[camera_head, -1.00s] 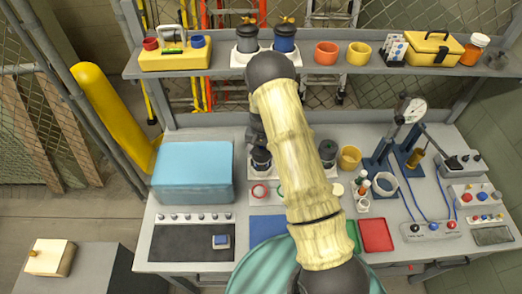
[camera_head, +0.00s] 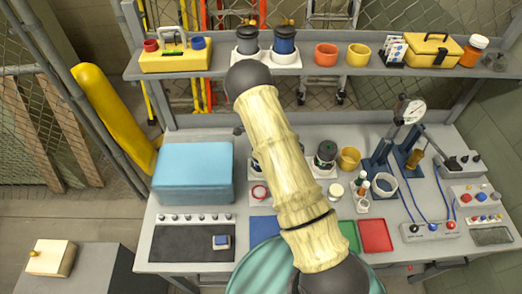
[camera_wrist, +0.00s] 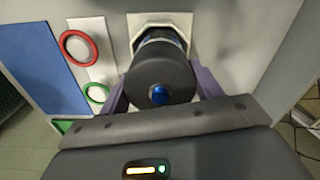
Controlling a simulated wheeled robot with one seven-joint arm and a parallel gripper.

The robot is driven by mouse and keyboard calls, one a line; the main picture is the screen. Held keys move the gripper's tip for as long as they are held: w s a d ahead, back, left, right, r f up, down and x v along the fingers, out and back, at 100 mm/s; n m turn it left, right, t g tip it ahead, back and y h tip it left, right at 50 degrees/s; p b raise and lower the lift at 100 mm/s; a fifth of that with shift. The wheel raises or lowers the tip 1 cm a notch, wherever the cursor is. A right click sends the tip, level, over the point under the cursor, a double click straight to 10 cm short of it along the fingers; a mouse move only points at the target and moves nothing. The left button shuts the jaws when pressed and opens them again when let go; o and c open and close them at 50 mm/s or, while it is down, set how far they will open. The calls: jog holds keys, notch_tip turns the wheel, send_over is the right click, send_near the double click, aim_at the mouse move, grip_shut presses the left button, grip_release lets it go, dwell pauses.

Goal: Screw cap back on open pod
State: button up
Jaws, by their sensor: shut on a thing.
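In the wrist view my gripper (camera_wrist: 163,92) is shut on a dark grey round cap (camera_wrist: 158,68) with a blue knob, one finger on each side. Beyond the cap, in line with it, a dark pod body (camera_wrist: 160,35) with a bluish band stands in a white holder (camera_wrist: 190,22). I cannot tell whether the cap touches the pod or sits just above it. In the head view my arm hides the gripper, the cap and most of this pod. Another dark pod (camera_head: 326,154) stands on the bench to the right of my arm.
A red ring (camera_wrist: 78,46) and a green ring (camera_wrist: 97,93) lie on a white plate beside the holder. A blue cooler-like box (camera_head: 193,172) stands left. Two capped pods, grey (camera_head: 247,40) and blue (camera_head: 285,40), stand on the shelf. Gauge stand (camera_head: 412,112) and cups are right.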

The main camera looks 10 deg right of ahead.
jog(key=m, duration=0.4)
jog(key=shift+p, duration=0.4)
jog(key=o, duration=1)
notch_tip(320, 180, up, 17)
jog(key=b, duration=0.5)
jog(key=shift+r, duration=0.2)
